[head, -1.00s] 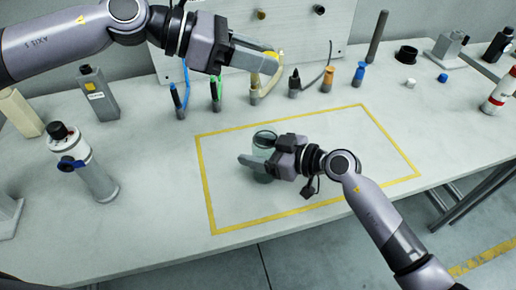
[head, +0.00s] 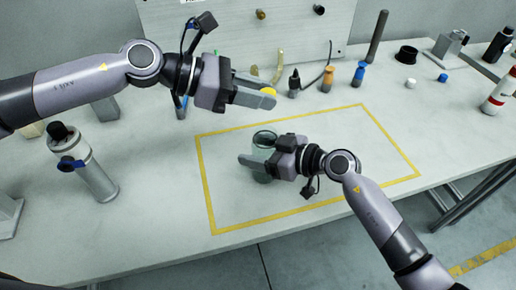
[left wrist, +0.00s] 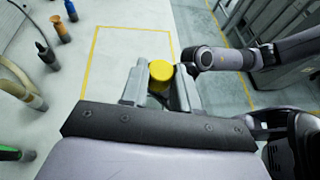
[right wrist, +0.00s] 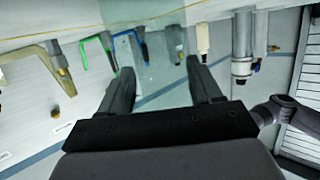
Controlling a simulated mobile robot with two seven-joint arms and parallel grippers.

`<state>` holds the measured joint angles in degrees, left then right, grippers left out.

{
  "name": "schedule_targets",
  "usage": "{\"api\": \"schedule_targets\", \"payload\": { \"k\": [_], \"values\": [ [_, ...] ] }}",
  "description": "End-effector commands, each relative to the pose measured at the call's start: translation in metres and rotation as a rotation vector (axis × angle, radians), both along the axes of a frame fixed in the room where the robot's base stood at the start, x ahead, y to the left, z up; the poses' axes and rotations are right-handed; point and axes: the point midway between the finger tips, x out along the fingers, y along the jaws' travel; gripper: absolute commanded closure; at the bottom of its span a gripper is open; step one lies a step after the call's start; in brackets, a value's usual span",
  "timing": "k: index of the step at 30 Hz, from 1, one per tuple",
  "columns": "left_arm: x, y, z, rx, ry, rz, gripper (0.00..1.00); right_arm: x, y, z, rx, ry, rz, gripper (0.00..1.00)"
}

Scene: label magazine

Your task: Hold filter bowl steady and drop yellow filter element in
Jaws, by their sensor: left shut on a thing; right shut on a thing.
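The yellow filter element (head: 268,91) is between the fingertips of my left gripper (head: 262,96); only its top shows there. In the left wrist view the yellow element (left wrist: 160,74) sits between the two fingers. The clear filter bowl (head: 264,140) stands upright inside the yellow outline on the table. My right gripper (head: 262,164) is shut around the bowl, hiding part of it. In the right wrist view the bowl (right wrist: 160,75) is a faint see-through shape between the fingers. The left gripper is above and behind the bowl, apart from it.
A yellow outline (head: 205,186) marks a mostly clear table area. A grey canister (head: 95,176) stands at the left. Bottles, including an orange one (head: 327,80) and a blue one (head: 358,74), stand at the back. A red-and-white cylinder (head: 496,98) is at the far right.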

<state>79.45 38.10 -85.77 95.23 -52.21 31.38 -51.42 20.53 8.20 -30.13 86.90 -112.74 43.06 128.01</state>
Motion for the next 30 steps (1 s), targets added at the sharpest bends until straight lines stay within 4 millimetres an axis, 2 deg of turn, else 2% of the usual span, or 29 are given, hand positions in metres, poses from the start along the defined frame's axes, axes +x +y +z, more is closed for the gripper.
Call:
{"api": "schedule_targets", "payload": {
  "k": [18, 30],
  "values": [
    [0.0, 0.0, -0.043, -0.001, 0.001, 0.0, 0.98, 0.0, 0.0, 0.0, 0.0, 0.0, 0.0, 0.69],
    [0.0, 0.0, -0.048, -0.001, -0.001, 0.001, 0.98, 0.0, 0.0, 0.0, 0.0, 0.0, 0.0, 0.69]
  ]
}}
